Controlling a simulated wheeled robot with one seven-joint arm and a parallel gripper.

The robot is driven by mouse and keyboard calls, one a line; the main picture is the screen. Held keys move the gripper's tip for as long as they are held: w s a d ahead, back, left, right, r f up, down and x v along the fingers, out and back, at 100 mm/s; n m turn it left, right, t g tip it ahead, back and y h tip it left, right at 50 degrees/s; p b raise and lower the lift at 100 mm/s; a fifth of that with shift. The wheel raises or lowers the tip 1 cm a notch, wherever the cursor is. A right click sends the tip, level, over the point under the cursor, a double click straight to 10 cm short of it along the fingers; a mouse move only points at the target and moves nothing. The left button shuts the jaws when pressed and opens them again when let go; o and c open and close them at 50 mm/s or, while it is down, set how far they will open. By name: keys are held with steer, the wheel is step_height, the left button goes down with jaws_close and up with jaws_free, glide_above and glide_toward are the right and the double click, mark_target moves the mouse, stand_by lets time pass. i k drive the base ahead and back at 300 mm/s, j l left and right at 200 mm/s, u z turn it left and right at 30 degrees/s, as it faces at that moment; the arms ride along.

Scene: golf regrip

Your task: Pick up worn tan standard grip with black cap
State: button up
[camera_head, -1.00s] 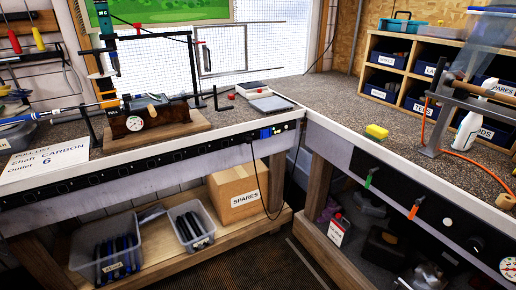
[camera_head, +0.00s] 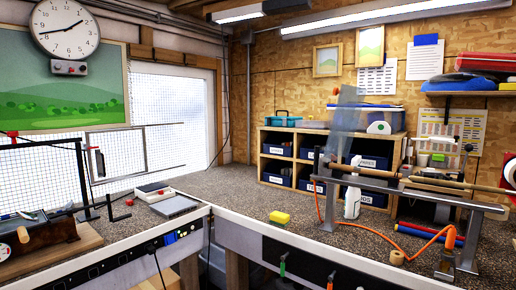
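I cannot pick out for certain a worn tan grip with a black cap. A tan-brown rod (camera_head: 370,181) lies across the metal stand at the right. A longer, thin tan rod (camera_head: 462,185) lies further right on the same stand. At this size I cannot tell whether either has a black cap. My gripper is not in view.
A wooden cubby shelf (camera_head: 262,160) holds blue bins.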

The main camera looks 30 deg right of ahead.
mark_target(347, 169)
steer(key=i+z, duration=0.15)
steer(key=z, duration=0.7)
steer(key=i+j+z, duration=0.45)
steer(key=j, duration=0.2)
steer(key=i+j+z, duration=0.2)
steer(key=j, duration=0.2)
steer(key=i+j+z, duration=0.1)
steer(key=j+z, duration=0.15)
steer(key=j, duration=0.15)
steer(key=i+j, duration=0.1)
steer(key=j, duration=0.2)
steer(key=i+j, duration=0.15)
steer(key=j, duration=0.2)
steer(key=i+j, duration=0.1)
steer(key=j, duration=0.2)
